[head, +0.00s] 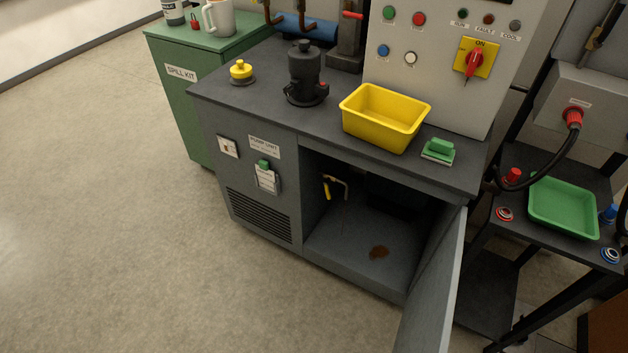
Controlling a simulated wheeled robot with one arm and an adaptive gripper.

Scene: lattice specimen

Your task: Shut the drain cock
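A small fitting with a yellow lever (327,184) shows inside the open cabinet (322,258), at the upper left of the opening. It looks like the drain cock. A pale bent pipe (343,186) is beside it. The lever looks roughly upright, but it is small and in shadow, so I cannot tell whether the cock is open or shut. The cabinet door (437,285) stands open at the right of the opening. My gripper is not in view.
A dark cart (507,225) with a green tray (563,208) stands at right. The floor (150,240) in front and left is clear.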

